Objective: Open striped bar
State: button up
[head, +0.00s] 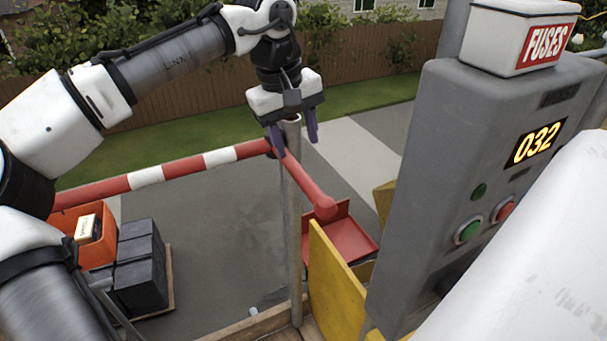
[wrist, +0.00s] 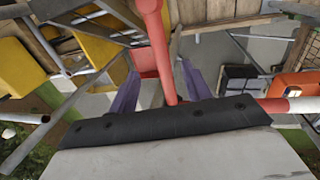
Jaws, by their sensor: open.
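The striped bar (head: 185,165) is red and white. It runs from the left to the top of a grey post (head: 295,235), and its plain red end (head: 308,188) slopes down right to a rounded knob. My gripper (head: 296,146) is open, pointing down at the post top, with its purple fingers apart. In the wrist view the red end (wrist: 161,55) crosses the gap between the fingers (wrist: 158,82), and a striped part (wrist: 292,105) shows at the right. I cannot tell whether the fingers touch the bar. The dark wrist edge hides part of it.
A grey control box (head: 455,150) with green and red buttons, a display reading 032 and a FUSES box stands at the right. A yellow panel (head: 335,285) and red tray (head: 345,240) are near the post. An orange crate (head: 98,252) and dark blocks (head: 140,268) lie left.

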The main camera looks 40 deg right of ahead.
aim_at(305, 180)
jog(key=f, duration=0.3)
jog(key=d+f, duration=0.1)
jog(key=f, duration=0.2)
jog(key=d+f+p, duration=0.1)
jog(key=f, duration=0.3)
jog(key=shift+s, duration=0.25)
grip_shut()
